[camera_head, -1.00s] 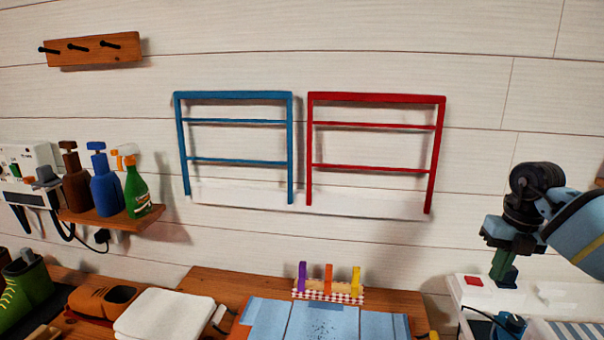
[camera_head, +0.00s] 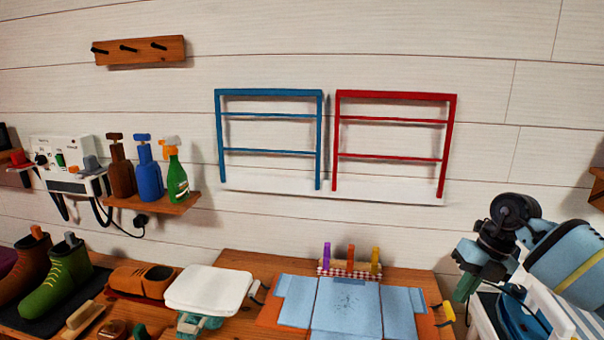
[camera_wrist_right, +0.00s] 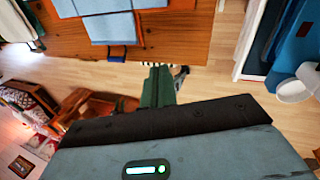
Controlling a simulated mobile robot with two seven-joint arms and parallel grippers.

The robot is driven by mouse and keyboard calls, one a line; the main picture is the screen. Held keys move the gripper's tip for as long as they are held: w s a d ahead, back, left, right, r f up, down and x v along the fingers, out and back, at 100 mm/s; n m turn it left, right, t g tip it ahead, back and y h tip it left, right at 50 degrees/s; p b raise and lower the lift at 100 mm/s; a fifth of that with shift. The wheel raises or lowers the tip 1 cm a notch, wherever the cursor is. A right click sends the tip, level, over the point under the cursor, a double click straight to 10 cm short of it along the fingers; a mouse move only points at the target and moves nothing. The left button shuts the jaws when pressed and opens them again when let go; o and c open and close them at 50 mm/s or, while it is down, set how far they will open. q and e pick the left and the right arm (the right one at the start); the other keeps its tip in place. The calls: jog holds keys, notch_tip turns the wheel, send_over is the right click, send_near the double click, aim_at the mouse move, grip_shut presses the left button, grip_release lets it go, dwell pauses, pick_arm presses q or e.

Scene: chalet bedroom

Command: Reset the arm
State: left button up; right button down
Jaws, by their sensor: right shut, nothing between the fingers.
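My right arm enters the head view from the right. Its gripper (camera_head: 467,286) points down beside the right end of the wooden table (camera_head: 235,264), near a white surface, and holds nothing. In the right wrist view the green fingers (camera_wrist_right: 158,86) are together, with wooden floor and the table edge beyond them. The fingertips are small and partly hidden by the wrist in the head view. My left gripper is not in view.
Light-blue folded panels (camera_head: 345,308) and a small rack of coloured pegs (camera_head: 350,268) lie on the table. Bottles (camera_head: 149,176) stand on a wall shelf. Wall frames (camera_head: 268,93) hang above.

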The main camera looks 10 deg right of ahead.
jog(key=s+a+f+m+t+y, duration=0.25)
jog(key=a+f+y, duration=0.2)
jog(key=a, duration=0.45)
jog(key=s+a+f+m+t+y, duration=0.25)
jog(key=a+y, duration=0.25)
jog(key=a, duration=0.4)
jog(key=s+a+f+m+t+y, duration=0.2)
jog(key=s+a+f+y, duration=0.15)
jog(key=a, duration=0.55)
jog(key=s+d+f+m+h, duration=0.3)
jog(key=s+f+m+h, duration=0.4)
jog(key=s+f+m, duration=0.4)
jog(key=s+d+f+m+t+h, duration=0.1)
jog(key=s+d+f+m+h, duration=0.3)
jog(key=s+f+m+h, duration=0.3)
jog(key=s+f+m, duration=0.4)
jog(key=s+m, duration=0.3)
jog(key=shift+s+d+f+h+p, duration=0.25)
jog(key=shift+s+f+h+p, duration=0.05)
jog(key=shift+f+p, duration=0.05)
jog(key=c, duration=1.5)
grip_release()
jog(key=shift+o, duration=0.5)
